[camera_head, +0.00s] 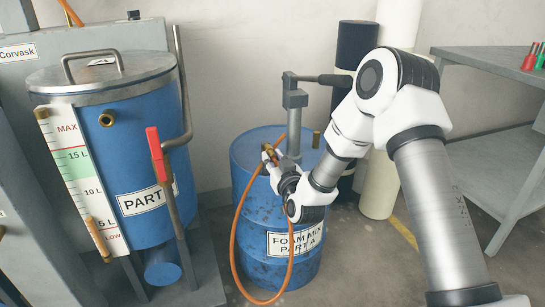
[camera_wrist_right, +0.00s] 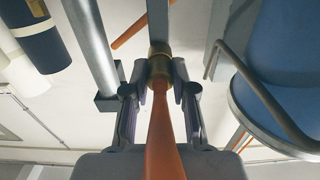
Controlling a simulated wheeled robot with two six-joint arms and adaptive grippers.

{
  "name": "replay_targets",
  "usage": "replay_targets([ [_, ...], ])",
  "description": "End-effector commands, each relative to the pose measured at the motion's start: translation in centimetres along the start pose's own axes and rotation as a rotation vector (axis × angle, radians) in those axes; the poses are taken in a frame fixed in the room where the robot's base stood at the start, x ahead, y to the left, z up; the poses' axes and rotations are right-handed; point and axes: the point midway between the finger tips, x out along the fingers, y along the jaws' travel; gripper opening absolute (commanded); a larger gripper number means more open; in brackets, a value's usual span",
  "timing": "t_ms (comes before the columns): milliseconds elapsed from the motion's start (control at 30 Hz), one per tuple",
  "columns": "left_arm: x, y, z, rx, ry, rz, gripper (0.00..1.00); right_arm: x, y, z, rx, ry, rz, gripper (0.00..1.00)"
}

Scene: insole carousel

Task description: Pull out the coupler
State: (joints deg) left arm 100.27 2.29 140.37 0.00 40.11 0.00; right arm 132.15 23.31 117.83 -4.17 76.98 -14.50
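The brass coupler (camera_head: 268,151) sits on the end of an orange hose (camera_head: 235,232), above the blue drum (camera_head: 262,225) and beside the grey pump column (camera_head: 294,125). My right gripper (camera_head: 272,160) is at it, reaching in from the right. In the right wrist view the coupler (camera_wrist_right: 160,63) lies between the two fingertips, which press on it from both sides. The hose runs from it toward the camera. Whether the coupler is seated on a fitting is hard to tell. My left gripper is in neither view.
A blue tank (camera_head: 140,160) with a metal lid, level scale (camera_head: 82,180) and red-handled lever (camera_head: 157,155) stands at the left. A small brass fitting (camera_head: 316,139) rises from the drum top. Rolls (camera_head: 380,185) stand behind; a grey shelf (camera_head: 505,150) is at the right.

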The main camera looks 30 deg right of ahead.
Motion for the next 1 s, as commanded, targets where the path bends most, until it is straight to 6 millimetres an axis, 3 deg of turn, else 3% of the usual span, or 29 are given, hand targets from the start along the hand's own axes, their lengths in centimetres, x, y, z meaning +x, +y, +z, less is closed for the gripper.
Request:
replay_targets([
  [1000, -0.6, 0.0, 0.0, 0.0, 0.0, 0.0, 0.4, -3.6, 0.0, -0.1, 0.001, 0.001, 0.0, 0.0],
])
